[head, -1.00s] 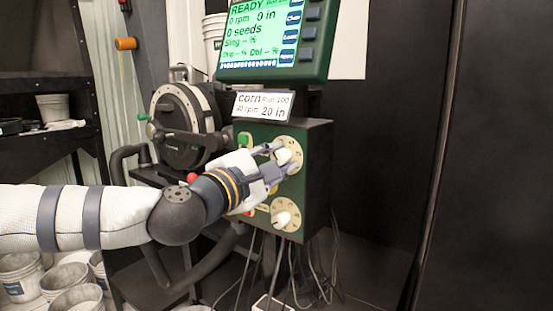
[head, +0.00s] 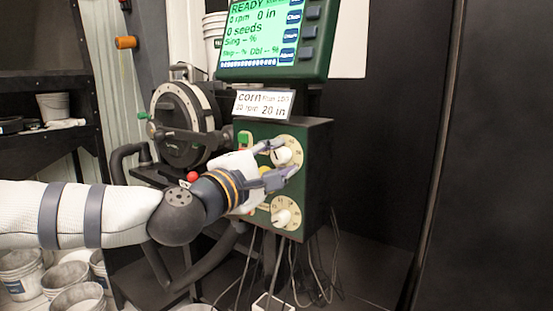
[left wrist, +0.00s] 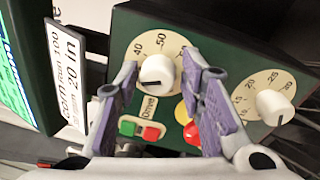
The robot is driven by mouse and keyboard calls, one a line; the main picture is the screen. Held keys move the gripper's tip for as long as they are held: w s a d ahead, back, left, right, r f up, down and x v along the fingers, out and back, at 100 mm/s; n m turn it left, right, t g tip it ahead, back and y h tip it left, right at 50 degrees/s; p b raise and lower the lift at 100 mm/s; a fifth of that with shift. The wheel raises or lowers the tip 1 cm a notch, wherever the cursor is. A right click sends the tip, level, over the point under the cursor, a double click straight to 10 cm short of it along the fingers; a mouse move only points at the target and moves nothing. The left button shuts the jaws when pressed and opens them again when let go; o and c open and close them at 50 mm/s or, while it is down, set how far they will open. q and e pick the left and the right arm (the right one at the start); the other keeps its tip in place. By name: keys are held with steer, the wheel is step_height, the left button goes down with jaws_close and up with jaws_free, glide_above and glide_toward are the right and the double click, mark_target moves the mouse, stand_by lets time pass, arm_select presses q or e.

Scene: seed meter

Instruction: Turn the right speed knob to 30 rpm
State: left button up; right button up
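The upper white knob (head: 282,156), on a cream dial, sits on the front of the green control box (head: 318,170). In the left wrist view this knob (left wrist: 157,72) is beside the word "Drive", its dial showing 40 and 50; its dark mark points to the lower left. My left gripper (head: 284,158) is open, its fingers on either side of this knob with gaps visible. The lower white knob (head: 281,218) also shows in the left wrist view (left wrist: 275,107), its dial showing 10, 25 and 30. My right gripper is not in view.
A card (head: 262,104) above the box reads corn, 20 in; its rpm figure is blurred. The monitor (head: 268,45) reads READY and 0 rpm. Green (left wrist: 128,128) and red (left wrist: 151,134) buttons lie near the upper knob. Cables hang below the box.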

arm_select(q)
steer(key=v, duration=1.2)
